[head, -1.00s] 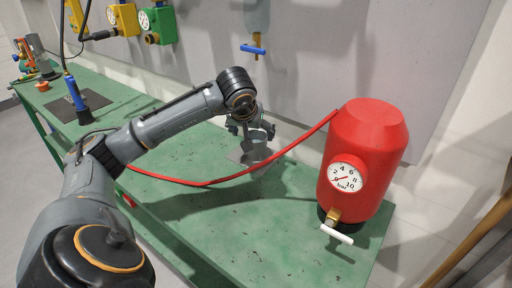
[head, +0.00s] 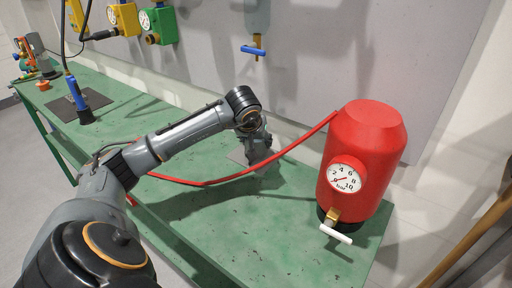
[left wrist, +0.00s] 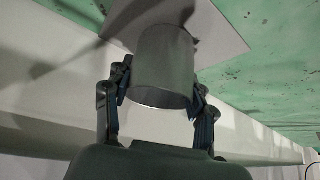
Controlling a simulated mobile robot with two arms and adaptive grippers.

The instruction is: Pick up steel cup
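The steel cup (left wrist: 165,65) shows in the left wrist view as a plain grey cylinder standing on a pale square plate (left wrist: 218,28). My left gripper (left wrist: 160,92) has its two fingers spread, one on each side of the cup near its rim. The fingertips are very close to the cup's wall; I cannot tell whether they touch it. In the head view the left gripper (head: 258,152) is low over the bench and hides the cup. My right gripper is in neither view.
A red tank (head: 370,145) with a gauge and white-handled tap stands right of my left gripper. Its red hose (head: 205,184) curves across the green bench (head: 235,235) close by. A blue-handled tap (head: 254,49) hangs on the wall behind. The front bench is clear.

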